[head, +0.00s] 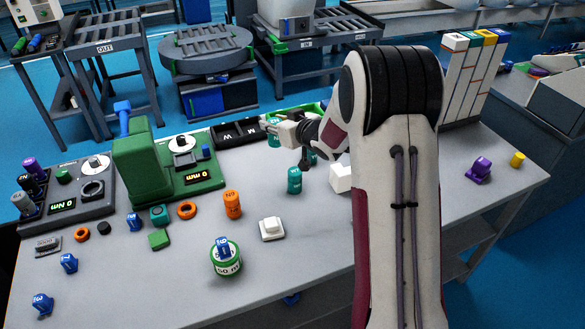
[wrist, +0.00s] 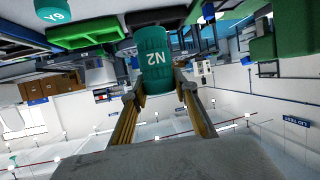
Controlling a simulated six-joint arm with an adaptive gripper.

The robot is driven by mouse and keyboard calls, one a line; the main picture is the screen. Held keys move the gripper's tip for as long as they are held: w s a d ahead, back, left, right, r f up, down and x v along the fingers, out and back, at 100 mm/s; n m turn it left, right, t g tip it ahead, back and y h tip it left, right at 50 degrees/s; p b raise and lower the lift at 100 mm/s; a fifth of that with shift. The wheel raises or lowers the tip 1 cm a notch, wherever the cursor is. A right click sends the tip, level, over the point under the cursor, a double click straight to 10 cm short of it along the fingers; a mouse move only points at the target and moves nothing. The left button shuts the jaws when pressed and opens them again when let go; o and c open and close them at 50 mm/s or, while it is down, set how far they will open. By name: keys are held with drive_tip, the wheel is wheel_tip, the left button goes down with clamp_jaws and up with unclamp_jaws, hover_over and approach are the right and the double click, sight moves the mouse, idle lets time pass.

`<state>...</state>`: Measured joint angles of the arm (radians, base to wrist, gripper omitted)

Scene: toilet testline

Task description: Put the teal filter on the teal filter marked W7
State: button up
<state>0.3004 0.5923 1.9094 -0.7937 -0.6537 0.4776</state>
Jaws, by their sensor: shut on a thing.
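My gripper (head: 277,126) reaches out to the left above the back of the bench. In the wrist view my gripper (wrist: 160,84) is shut on a teal filter (wrist: 157,60), whose label looks like N2. The held filter also shows at the fingertips in the head view (head: 273,134). Another teal filter (head: 294,181) stands upright on the bench below the gripper; its label is too small to read surely. A teal filter (wrist: 54,9) also shows at the wrist view's upper left edge. I cannot make out a W7 mark in either view.
A black marked tray (head: 238,132) lies behind the gripper's left. A white cube (head: 340,178) is close to my arm.

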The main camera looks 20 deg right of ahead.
drive_tip(key=s+d+r, duration=0.3)
drive_tip(key=s+r, duration=0.1)
drive_tip(key=s, duration=0.3)
drive_tip(key=shift+d+r, duration=0.15)
hover_over(295, 170)
wheel_tip(295, 170, down, 6)
idle(0.7)
drive_tip(key=shift+f, duration=0.2)
drive_tip(key=shift+f, duration=1.85)
drive_tip(key=shift+f, duration=0.15)
drive_tip(key=o, duration=1.1)
